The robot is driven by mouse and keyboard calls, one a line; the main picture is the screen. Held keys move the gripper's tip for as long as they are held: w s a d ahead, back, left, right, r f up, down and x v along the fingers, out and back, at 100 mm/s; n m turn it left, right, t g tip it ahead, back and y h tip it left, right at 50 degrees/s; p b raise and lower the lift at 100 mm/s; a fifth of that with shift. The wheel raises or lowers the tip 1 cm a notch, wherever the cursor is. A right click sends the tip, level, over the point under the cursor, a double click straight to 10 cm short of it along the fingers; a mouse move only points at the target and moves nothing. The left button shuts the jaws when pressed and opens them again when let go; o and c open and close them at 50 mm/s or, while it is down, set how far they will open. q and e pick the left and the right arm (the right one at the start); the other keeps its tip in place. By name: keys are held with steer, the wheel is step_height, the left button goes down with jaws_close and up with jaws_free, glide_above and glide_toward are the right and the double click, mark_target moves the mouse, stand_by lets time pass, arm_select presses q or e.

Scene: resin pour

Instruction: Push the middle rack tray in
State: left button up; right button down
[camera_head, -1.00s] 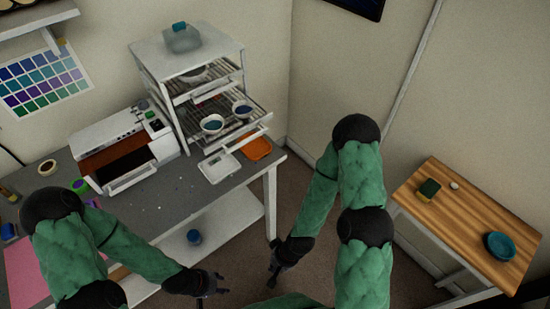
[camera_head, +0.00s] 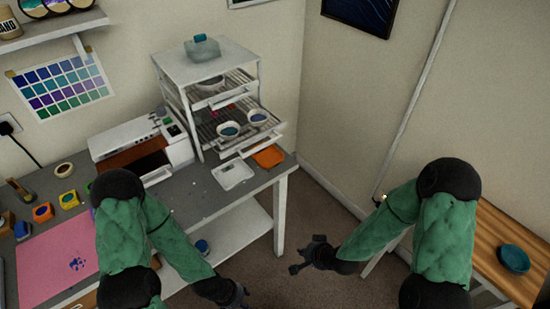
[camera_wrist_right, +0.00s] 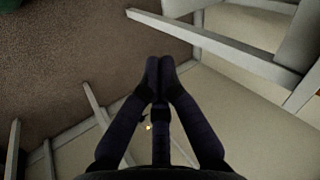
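The white rack (camera_head: 252,68) stands on the grey table against the wall. Its middle tray (camera_head: 262,137) is slid out toward the front right and carries two white bowls, one (camera_head: 228,130) and another (camera_head: 257,117), with blue contents. The upper tray (camera_head: 228,97) holds a bowl (camera_head: 210,84). My right gripper (camera_head: 295,268) is over the floor, in front of and below the tray, apart from it. In the right wrist view its fingers (camera_wrist_right: 160,68) are together and empty. My left gripper (camera_head: 238,296) is low near the bottom edge; its finger opening is unclear.
A white printer-like machine (camera_head: 140,138) stands left of the rack. A white dish (camera_head: 233,175) and an orange tray (camera_head: 268,156) lie before it. A wooden side table (camera_head: 490,232) with a blue bowl (camera_head: 513,258) is at right. Floor between the tables is open.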

steer(key=w+r+m+t+y+b, duration=0.25)
steer(key=w+r+t, duration=0.35)
steer(key=w+r, duration=0.5)
step_height(320, 180, up, 15)
steer(key=s+a+m+t+y+b, duration=0.1)
steer(key=a+m+t+y+b, duration=0.1)
steer(key=a+m+t+y, duration=0.15)
steer(key=w+a+n+b, duration=0.1)
steer(key=w+a+b, duration=0.3)
steer(key=w+a, duration=0.3)
steer(key=w, duration=0.4)
steer(key=shift+a+r+g, duration=0.15)
steer(key=shift+r+g, duration=0.05)
steer(key=shift+g, duration=0.15)
